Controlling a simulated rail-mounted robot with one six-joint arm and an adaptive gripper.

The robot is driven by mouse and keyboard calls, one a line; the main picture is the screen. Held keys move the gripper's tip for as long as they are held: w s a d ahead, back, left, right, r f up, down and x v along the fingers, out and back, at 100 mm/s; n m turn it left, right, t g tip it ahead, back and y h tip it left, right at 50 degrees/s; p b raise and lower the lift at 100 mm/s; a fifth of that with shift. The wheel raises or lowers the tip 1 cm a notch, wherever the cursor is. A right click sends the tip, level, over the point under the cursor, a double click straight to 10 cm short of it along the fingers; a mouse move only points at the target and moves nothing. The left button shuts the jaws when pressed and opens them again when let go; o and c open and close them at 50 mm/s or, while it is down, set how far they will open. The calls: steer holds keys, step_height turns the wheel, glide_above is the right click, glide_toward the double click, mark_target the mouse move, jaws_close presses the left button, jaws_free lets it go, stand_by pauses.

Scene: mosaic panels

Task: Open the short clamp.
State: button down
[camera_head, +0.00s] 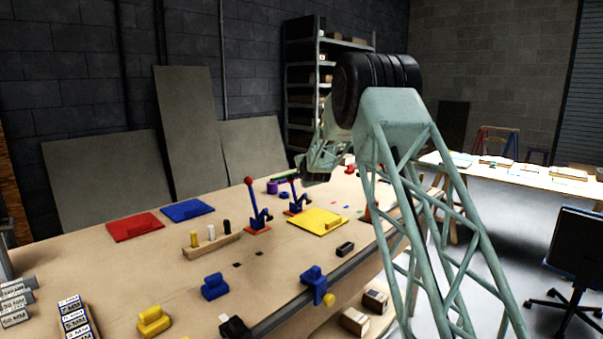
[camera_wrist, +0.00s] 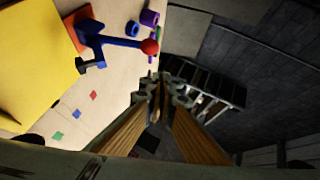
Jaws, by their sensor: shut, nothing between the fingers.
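Two toggle clamps stand on the wooden table. The nearer left clamp (camera_head: 259,216) has a tall upright lever with a red knob. The farther right clamp (camera_head: 297,198) looks smaller, with its lever upright; it appears to be the short clamp. This same clamp appears in the wrist view (camera_wrist: 92,33), with a blue body, a lever reaching to the right and a red knob (camera_wrist: 150,46). My gripper (camera_head: 313,172) is above the far part of the table, near the right clamp. In the wrist view my gripper (camera_wrist: 160,88) is shut and empty, apart from the red knob.
A yellow panel (camera_head: 318,222) lies beside the clamps. Purple (camera_head: 272,187) and blue rings sit behind them. A wooden peg holder (camera_head: 211,245), red panel (camera_head: 135,226) and blue panel (camera_head: 187,210) lie to the left. Blue and yellow blocks occupy the front.

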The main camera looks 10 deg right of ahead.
steer(key=shift+r+v, duration=0.25)
steer(key=shift+v, duration=1.05)
steer(key=shift+r+v, duration=0.2)
steer(key=shift+v, duration=1.05)
steer(key=shift+w+a, duration=0.1)
steer(key=shift+w, duration=0.05)
steer(key=s+a+r+n+g, duration=0.1)
steer(key=s+r+n+g, duration=0.2)
steer(key=s, duration=1.1)
steer(key=s+a+r+n+g, duration=0.1)
steer(key=s+r+n, duration=0.3)
steer(key=s, duration=1)
steer(key=s+a+r+n+g, duration=0.15)
steer(key=s+r, duration=0.25)
steer(key=s, duration=1)
steer(key=s+f+n+g, duration=0.1)
steer(key=s+f+n, duration=0.1)
steer(key=s, duration=1.4)
steer(key=s+f+n+g, duration=0.2)
steer(key=s+f+n, duration=0.1)
steer(key=s, duration=1.4)
steer(key=s+f+n+g, duration=0.2)
steer(key=s+f, duration=0.2)
steer(key=s, duration=1.2)
steer(key=shift+s+a+y, duration=0.25)
steer(key=shift+y, duration=0.15)
